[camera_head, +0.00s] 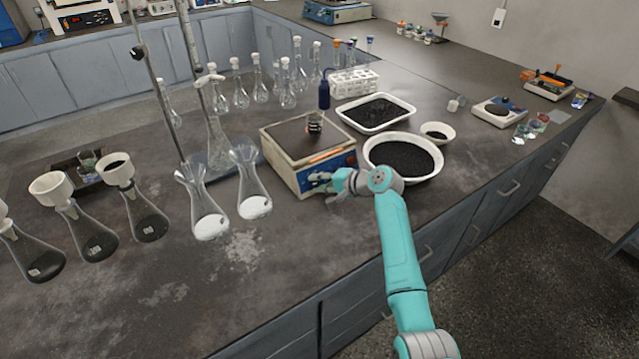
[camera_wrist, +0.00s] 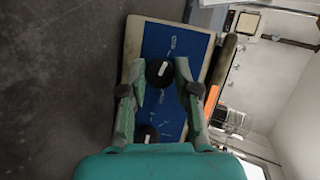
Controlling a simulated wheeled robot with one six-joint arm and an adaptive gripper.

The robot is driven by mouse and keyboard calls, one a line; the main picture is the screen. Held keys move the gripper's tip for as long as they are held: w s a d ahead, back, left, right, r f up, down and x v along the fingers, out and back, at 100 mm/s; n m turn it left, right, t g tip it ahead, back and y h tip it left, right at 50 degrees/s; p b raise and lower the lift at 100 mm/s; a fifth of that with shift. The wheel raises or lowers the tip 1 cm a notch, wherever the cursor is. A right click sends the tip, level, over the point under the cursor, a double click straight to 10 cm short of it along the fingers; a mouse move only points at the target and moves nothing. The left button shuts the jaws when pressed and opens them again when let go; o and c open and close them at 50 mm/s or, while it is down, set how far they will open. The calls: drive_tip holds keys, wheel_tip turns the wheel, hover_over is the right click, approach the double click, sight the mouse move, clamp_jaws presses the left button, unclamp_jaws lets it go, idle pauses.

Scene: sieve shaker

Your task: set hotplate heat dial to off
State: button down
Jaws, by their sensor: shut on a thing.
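The hotplate (camera_head: 292,140) stands on the bench, a cream box with a dark top plate and a blue front panel. In the wrist view its blue panel (camera_wrist: 176,45) appears turned on its side, with two round black dials bearing white marks. My gripper (camera_head: 322,183) is at the front panel in the head view. In the wrist view my gripper (camera_wrist: 160,72) has its green fingers closed around the upper dial (camera_wrist: 158,73), one on each side. The other dial (camera_wrist: 146,134) lies lower, between the fingers' bases, partly hidden. The panel labels are too small to read.
A small dark vessel (camera_head: 315,122) stands on the hotplate. A white bowl of black grains (camera_head: 403,140) is close to my forearm on the right. Two flasks with white powder (camera_head: 208,222) stand to the left. The bench front is clear.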

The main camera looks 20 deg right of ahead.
drive_tip(key=shift+f, duration=0.15)
drive_tip(key=c, duration=0.9)
unclamp_jaws()
drive_tip(key=shift+o, duration=0.2)
drive_tip(key=shift+s+d+r, duration=0.35)
drive_tip(key=v, duration=1.1)
drive_tip(key=shift+f, duration=0.1)
